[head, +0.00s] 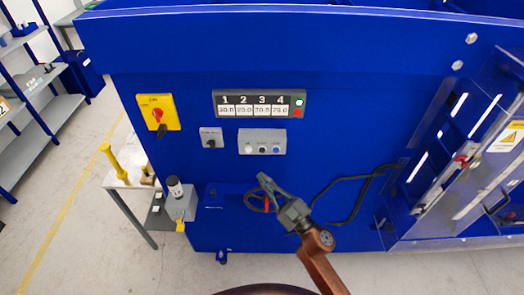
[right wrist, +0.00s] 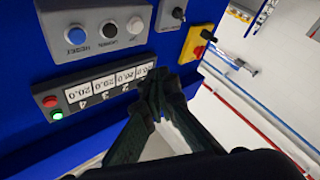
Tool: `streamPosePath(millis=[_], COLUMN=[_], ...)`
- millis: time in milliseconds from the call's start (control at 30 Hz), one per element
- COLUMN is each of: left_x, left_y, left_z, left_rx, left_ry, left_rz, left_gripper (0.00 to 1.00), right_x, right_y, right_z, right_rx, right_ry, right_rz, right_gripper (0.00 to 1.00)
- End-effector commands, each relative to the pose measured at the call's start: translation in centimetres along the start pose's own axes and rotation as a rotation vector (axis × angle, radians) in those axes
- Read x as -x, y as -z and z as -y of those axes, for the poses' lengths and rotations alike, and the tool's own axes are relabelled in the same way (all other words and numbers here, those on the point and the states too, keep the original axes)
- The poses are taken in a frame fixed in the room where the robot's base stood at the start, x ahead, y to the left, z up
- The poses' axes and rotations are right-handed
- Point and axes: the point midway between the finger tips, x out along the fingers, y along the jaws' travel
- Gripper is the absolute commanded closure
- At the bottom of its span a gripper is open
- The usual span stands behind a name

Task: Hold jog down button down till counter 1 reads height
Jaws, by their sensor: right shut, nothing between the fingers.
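A grey button box (head: 262,141) on the blue machine front carries a white, a black (head: 262,150) and a blue button in a row. It also shows, turned over, in the right wrist view (right wrist: 95,35), with labels too blurred to read surely. The counter display (head: 260,104), numbered 1 to 4, sits above it; counter 1 (head: 226,110) is too small to read surely. My right gripper (head: 264,178) is shut and empty, below the button box and apart from it in the head view. Its closed fingers (right wrist: 159,88) partly hide the display's end in the wrist view. My left gripper is out of view.
A yellow plate with a red rotary switch (head: 157,113) and a small grey switch box (head: 211,138) are left of the buttons. A handwheel (head: 258,199) is close by the gripper. A black cable (head: 350,190) hangs to the right.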

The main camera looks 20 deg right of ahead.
Motion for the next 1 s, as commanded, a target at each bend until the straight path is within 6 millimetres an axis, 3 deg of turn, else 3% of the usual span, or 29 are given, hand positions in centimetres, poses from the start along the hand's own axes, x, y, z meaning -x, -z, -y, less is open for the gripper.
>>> streamPosePath(millis=[267,700,1000], left_x=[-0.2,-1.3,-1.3], left_y=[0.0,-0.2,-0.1], left_z=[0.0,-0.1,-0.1], left_rx=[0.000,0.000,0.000], left_ry=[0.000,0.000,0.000], left_rz=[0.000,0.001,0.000], left_gripper=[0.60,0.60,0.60], right_x=[-0.5,-4.5,-6.0], right_y=[-0.5,-3.4,-4.5], right_z=[-0.4,-3.3,-4.4], right_rx=[0.000,0.002,0.000], right_ry=[0.000,0.000,0.000], right_rz=[0.002,0.001,0.001], right_gripper=[1.00,1.00,1.00])
